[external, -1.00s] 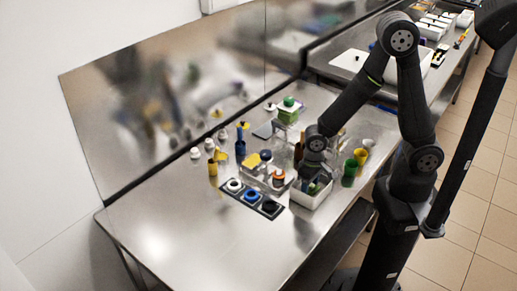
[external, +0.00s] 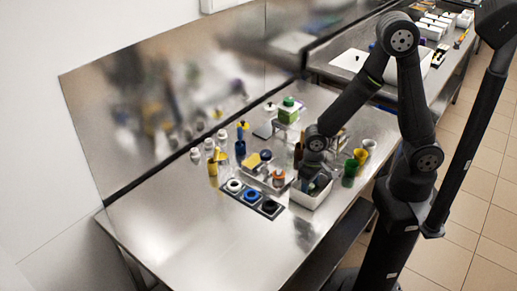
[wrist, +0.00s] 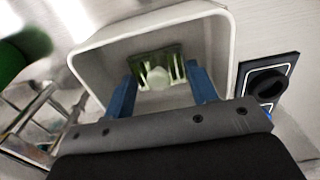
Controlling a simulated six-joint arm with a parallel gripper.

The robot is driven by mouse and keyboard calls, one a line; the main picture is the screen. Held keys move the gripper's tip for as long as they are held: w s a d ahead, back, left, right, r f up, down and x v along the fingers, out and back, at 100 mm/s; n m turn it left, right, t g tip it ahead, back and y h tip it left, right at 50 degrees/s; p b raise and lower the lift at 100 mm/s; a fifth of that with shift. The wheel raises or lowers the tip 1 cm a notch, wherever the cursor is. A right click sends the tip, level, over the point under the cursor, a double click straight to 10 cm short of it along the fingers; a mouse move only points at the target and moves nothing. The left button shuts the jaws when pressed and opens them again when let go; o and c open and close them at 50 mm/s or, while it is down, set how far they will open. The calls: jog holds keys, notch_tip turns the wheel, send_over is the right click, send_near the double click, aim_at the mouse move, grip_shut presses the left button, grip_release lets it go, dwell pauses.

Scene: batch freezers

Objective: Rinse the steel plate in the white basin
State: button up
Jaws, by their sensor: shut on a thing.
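The white basin (external: 310,201) stands near the front edge of the steel bench, below my arm. My gripper (external: 317,183) points down into it. In the wrist view, my gripper's two blue fingers (wrist: 161,82) are inside the basin (wrist: 91,49). They are shut on a shiny, greenish, reflective piece, apparently the steel plate (wrist: 158,69). The plate's lower part is hidden behind the gripper, and whether it touches the basin floor cannot be told. In the external view the plate cannot be made out clearly.
A dark holder with white, blue and black rings (external: 252,195) lies left of the basin. Green and yellow cups (external: 350,168) stand close on its right. Bottles, a wire rack and a green-and-white box (external: 288,110) crowd behind. The bench's left front is clear.

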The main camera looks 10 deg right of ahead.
dwell(0.3)
jog(key=shift+r, duration=4)
jog(key=shift+r, duration=2)
